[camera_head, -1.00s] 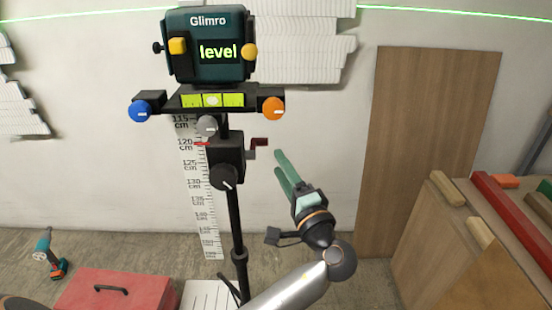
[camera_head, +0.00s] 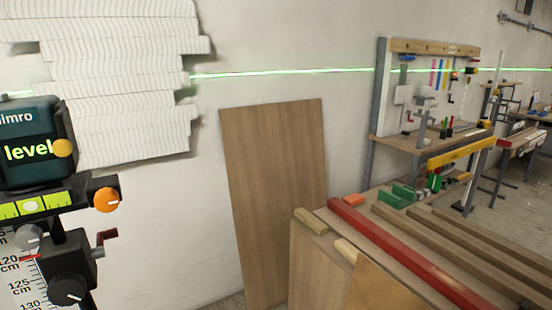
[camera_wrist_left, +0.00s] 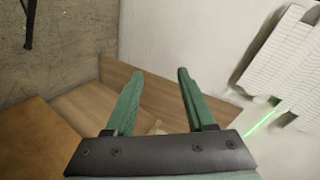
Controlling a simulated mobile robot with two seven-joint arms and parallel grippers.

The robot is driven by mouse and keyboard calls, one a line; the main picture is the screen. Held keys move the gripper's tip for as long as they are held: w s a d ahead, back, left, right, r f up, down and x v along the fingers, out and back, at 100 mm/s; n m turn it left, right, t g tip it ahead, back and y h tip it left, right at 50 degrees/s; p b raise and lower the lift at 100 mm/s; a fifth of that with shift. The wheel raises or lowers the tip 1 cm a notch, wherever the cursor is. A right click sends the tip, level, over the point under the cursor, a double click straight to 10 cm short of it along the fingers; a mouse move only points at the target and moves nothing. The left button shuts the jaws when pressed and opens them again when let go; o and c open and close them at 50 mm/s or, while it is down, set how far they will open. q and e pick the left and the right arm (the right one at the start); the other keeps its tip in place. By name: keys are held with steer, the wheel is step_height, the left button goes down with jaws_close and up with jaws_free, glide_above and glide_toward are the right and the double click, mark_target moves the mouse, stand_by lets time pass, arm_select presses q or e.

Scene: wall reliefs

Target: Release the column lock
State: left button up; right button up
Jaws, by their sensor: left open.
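The laser level (camera_head: 36,145), with a lit "level" display, stands at the left edge of the head view, partly cut off. Below it is a bar with a yellow-green vial (camera_head: 30,206) and an orange knob (camera_head: 105,199). I cannot tell which is the column lock. My left gripper (camera_wrist_left: 160,75) shows only in the left wrist view, its green fingers open and empty. My right gripper is not in view.
A tall wooden panel (camera_head: 275,195) leans on the wall. A bench at the right holds boards and a red beam (camera_head: 400,247). A tool bench (camera_head: 425,145) stands farther back. White wall relief (camera_head: 118,85) hangs above; a green laser line crosses the wall.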

arm_select(q)
steer(key=s+d+f+n+g+h, duration=0.1)
steer(key=s+d+f+n+h, duration=0.3)
steer(key=s, duration=0.5)
steer(key=s+d+f+n+g+h, duration=0.1)
steer(key=s+d+f+n+h, duration=0.1)
steer(key=s+d+f+h, duration=0.5)
steer(key=s+a+r+y+p, duration=0.1)
steer(key=a+r+p, duration=0.2)
steer(key=r+p, duration=0.4)
steer(key=s+a+r+y+p, duration=0.1)
steer(key=a+r+y+p, duration=0.1)
steer(key=r+p, duration=0.4)
steer(key=a+p, duration=0.1)
steer(key=p, duration=0.2)
steer(key=shift+s+a+r+n+p, duration=0.15)
steer(key=shift+r+n+p, duration=0.25)
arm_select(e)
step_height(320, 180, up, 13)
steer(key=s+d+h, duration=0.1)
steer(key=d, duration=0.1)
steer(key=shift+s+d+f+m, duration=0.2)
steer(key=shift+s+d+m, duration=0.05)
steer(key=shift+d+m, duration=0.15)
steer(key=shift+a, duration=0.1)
